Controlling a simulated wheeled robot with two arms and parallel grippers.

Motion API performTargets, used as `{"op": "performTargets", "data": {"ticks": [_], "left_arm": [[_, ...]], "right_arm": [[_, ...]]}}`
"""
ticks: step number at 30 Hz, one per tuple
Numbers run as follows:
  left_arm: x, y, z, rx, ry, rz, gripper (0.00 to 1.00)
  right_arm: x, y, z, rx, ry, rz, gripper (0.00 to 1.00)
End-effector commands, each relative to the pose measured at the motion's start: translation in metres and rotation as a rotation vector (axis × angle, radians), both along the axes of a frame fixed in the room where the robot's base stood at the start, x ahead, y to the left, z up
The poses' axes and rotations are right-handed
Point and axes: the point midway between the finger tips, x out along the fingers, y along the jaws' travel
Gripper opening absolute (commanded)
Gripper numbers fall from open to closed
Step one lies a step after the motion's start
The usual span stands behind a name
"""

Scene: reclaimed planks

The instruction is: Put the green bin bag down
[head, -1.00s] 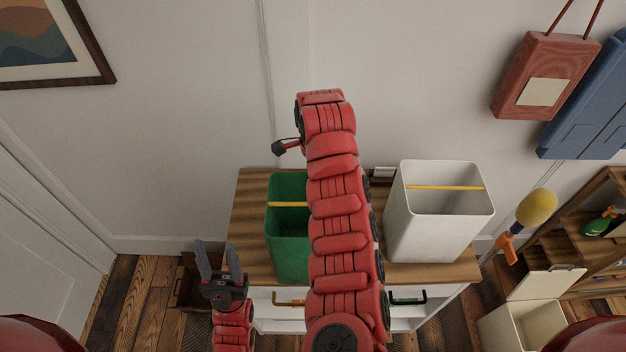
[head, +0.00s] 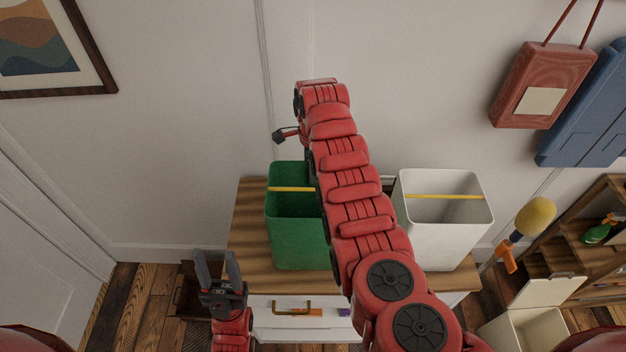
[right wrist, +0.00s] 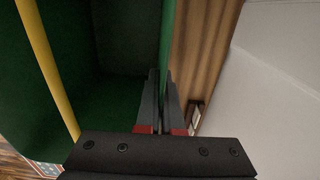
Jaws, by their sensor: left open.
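The green bin bag (head: 296,235) looks like an open-topped green box with a yellow strip across its mouth. It stands upright over the left part of the wooden cabinet top (head: 250,255); I cannot tell whether its base touches the wood. In the right wrist view its dark inside (right wrist: 125,40) shows. My right gripper (right wrist: 160,85) is shut on its thin wall at the rim, one finger on each side. In the head view my right arm hides its right side. My left gripper (head: 217,262) is open and empty, left of the cabinet's front.
A white bin (head: 450,225) with a yellow strip stands on the cabinet's right part. A drawer front with a brass handle (head: 293,303) is below. A yellow-headed tool (head: 535,216) and shelves are at right. A red bag (head: 535,85) and blue case hang on the wall.

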Motion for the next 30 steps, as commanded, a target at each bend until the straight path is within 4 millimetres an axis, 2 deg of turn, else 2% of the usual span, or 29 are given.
{"op": "performTargets", "data": {"ticks": [2, 3, 5, 7, 10, 23, 24, 28, 30], "left_arm": [[0.0, 0.0, -0.005, 0.0, 0.0, 0.0, 0.5], [0.0, 0.0, 0.001, 0.0, 0.0, 0.0, 0.5], [0.0, 0.0, 0.014, 0.0, 0.0, 0.0, 0.5], [0.0, 0.0, 0.011, 0.0, -0.001, 0.0, 0.5], [0.0, 0.0, 0.01, 0.0, 0.0, 0.0, 0.5], [0.0, 0.0, 0.007, 0.0, 0.0, 0.0, 0.5], [0.0, 0.0, 0.008, 0.0, 0.0, 0.0, 0.5], [0.0, 0.0, 0.008, 0.0, 0.0, 0.0, 0.5], [0.0, 0.0, 0.008, 0.0, 0.0, 0.0, 0.5]], "right_arm": [[0.006, -0.003, 0.001, -0.006, -0.005, 0.0, 0.0], [0.007, -0.002, 0.003, -0.009, -0.005, 0.005, 0.0], [0.004, -0.002, -0.008, -0.01, 0.002, 0.005, 0.0], [0.006, -0.003, -0.021, -0.008, -0.004, 0.003, 0.0], [0.006, -0.002, -0.029, -0.008, -0.003, 0.005, 0.0], [0.007, -0.001, -0.036, -0.007, -0.008, 0.004, 0.0], [0.006, -0.001, -0.035, -0.008, -0.008, 0.004, 0.09], [0.006, -0.001, -0.034, -0.008, -0.008, 0.004, 0.32], [0.006, -0.001, -0.035, -0.008, -0.007, 0.004, 0.33]]}}
